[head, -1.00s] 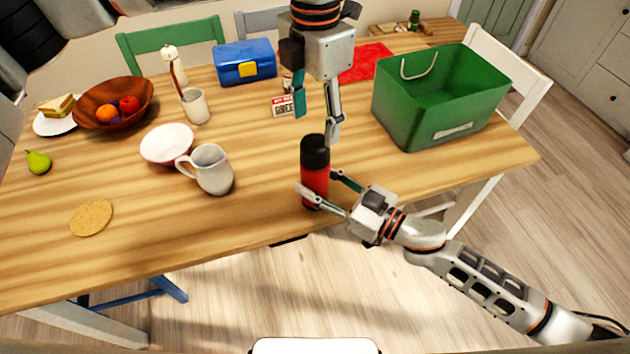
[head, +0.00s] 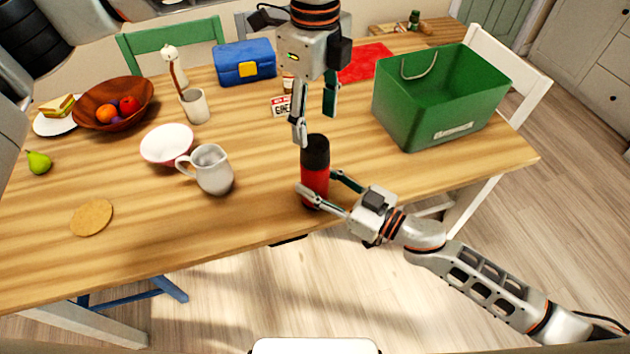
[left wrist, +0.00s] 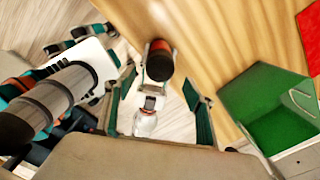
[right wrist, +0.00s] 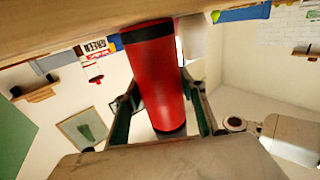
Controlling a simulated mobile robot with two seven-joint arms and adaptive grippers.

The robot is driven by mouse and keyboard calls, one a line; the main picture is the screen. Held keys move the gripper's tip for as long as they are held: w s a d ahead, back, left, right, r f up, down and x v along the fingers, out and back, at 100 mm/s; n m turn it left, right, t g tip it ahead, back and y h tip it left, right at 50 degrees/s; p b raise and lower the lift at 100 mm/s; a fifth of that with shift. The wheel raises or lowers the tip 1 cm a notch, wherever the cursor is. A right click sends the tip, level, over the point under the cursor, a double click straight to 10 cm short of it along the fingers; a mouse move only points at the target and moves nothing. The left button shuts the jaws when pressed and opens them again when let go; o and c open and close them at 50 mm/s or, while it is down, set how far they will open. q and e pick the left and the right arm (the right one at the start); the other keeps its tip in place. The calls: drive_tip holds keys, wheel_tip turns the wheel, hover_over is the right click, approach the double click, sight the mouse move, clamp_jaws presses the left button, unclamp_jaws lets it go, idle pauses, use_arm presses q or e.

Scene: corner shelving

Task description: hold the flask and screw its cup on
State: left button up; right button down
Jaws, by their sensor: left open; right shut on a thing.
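The red flask (head: 314,182) stands upright near the front edge of the table, with its black cup (head: 315,151) on top. My right gripper (head: 318,185) is shut on the flask's red body from the front right. The flask (right wrist: 157,80) also shows between the fingers in the right wrist view. My left gripper (head: 314,122) is open and empty, pointing down just above the cup, with its fingers apart. In the left wrist view the cup (left wrist: 159,64) appears between and beyond the open fingers. Whether the cup is tight cannot be seen.
A green bin (head: 440,105) stands to the right. A grey pitcher (head: 212,170), a bowl (head: 166,146) and a cork coaster (head: 91,217) are to the left. A blue lunch box (head: 245,64) and a small sign (head: 281,106) are behind. The wood around the flask is clear.

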sight(315, 141)
use_arm(q)
drive_tip(key=n, duration=0.5)
drive_tip(key=shift+n, duration=0.3)
drive_tip(key=n, duration=0.4)
drive_tip(key=shift+n, duration=0.4)
drive_tip(key=shift+f, duration=0.1)
drive_tip(key=shift+f, duration=3.9)
